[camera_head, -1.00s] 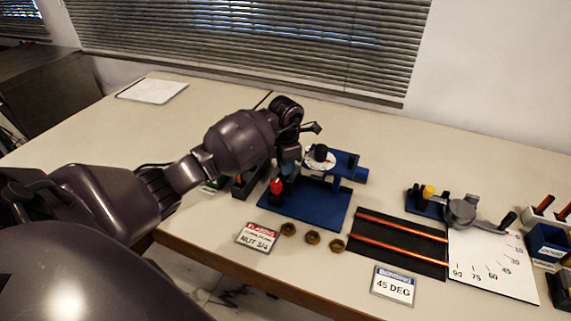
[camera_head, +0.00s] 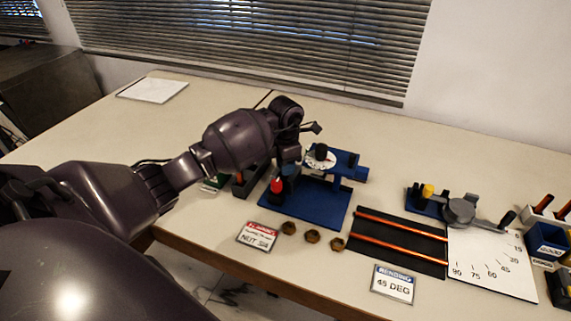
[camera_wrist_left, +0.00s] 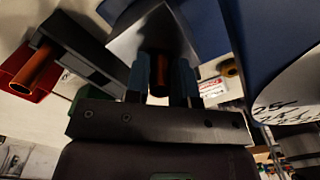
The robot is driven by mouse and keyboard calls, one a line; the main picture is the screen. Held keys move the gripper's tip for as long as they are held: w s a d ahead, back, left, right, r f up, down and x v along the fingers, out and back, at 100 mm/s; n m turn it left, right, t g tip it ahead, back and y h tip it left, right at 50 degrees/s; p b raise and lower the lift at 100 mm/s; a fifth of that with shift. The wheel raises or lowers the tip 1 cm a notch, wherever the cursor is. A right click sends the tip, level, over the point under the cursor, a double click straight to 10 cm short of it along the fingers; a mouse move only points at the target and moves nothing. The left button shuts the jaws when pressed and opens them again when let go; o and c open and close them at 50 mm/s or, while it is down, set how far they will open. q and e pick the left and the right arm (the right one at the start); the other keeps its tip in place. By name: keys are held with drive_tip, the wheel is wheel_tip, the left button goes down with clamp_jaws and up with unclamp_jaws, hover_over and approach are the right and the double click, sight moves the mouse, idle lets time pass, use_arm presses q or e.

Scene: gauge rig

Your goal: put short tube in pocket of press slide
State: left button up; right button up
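My left gripper (camera_head: 287,162) is low over the left end of the blue press (camera_head: 305,205), and the arm hides part of it. In the left wrist view, its two blue fingers (camera_wrist_left: 160,82) are closed on a short copper tube (camera_wrist_left: 159,70). A grey block (camera_wrist_left: 150,32), possibly the press slide, lies just beyond the tube's end. I cannot tell whether the tube is inside a pocket. A red part (camera_head: 277,186) stands at the press's left side. My right gripper is not in view.
A dark rack (camera_head: 246,184) stands left of the press. Several brass nuts (camera_head: 312,236) and a label card (camera_head: 257,236) lie in front. Long copper rods (camera_head: 400,228) lie on a black mat to the right, beside a bender (camera_head: 460,210). The table's back left is mostly clear.

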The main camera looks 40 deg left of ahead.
use_arm(q)
drive_tip(key=o, duration=0.4)
wheel_tip(320, 180, up, 9)
drive_tip(key=shift+r+p, duration=0.15)
drive_tip(key=shift+p, duration=0.45)
drive_tip(key=shift+r, duration=0.75)
